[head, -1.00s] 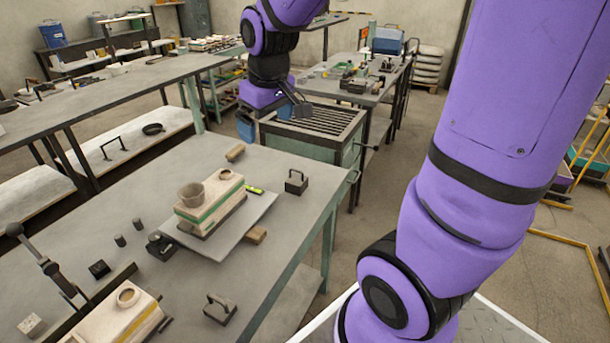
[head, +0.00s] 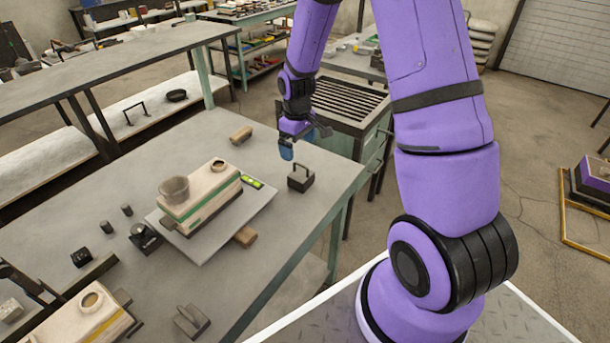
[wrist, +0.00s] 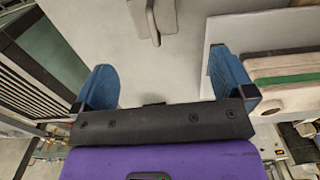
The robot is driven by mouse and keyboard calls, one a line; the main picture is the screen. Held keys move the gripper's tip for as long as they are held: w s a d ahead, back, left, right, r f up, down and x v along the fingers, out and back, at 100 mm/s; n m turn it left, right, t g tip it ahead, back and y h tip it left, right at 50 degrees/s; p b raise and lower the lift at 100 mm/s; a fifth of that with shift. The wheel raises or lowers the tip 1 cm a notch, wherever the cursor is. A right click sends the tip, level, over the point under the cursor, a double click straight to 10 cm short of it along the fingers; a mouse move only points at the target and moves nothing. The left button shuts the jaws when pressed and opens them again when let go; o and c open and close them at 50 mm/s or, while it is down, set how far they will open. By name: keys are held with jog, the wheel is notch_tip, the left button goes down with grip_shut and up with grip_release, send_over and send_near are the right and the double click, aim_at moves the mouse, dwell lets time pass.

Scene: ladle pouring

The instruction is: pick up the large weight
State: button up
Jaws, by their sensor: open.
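Two dark handled weights of similar look stand on the grey table: one weight (head: 301,180) near the right edge, the other weight (head: 192,321) near the front. I cannot tell for sure which is the large one. My gripper (head: 303,143) hangs just behind and above the weight at the right edge, open and empty. In the wrist view my gripper (wrist: 163,82) shows two blue fingers wide apart. A handled weight (wrist: 155,18) lies beyond them at the top edge, partly cut off and not touched.
A green-striped mould (head: 200,198) with a cup (head: 174,190) stands on a plate (head: 252,208) left of my gripper. Wooden blocks (head: 241,135) lie nearby. A slatted grate (head: 350,104) stands behind. A second mould (head: 80,318) is front left.

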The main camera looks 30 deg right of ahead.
send_over(301, 173)
jog(key=a, duration=0.1)
notch_tip(301, 173, down, 5)
jog(key=shift+s+r, duration=0.1)
jog(key=shift+s, duration=0.05)
jog(key=f, duration=0.3)
jog(key=shift+d+f, duration=0.4)
jog(key=shift+f, duration=0.7)
grip_shut()
jog(key=shift+r, duration=0.1)
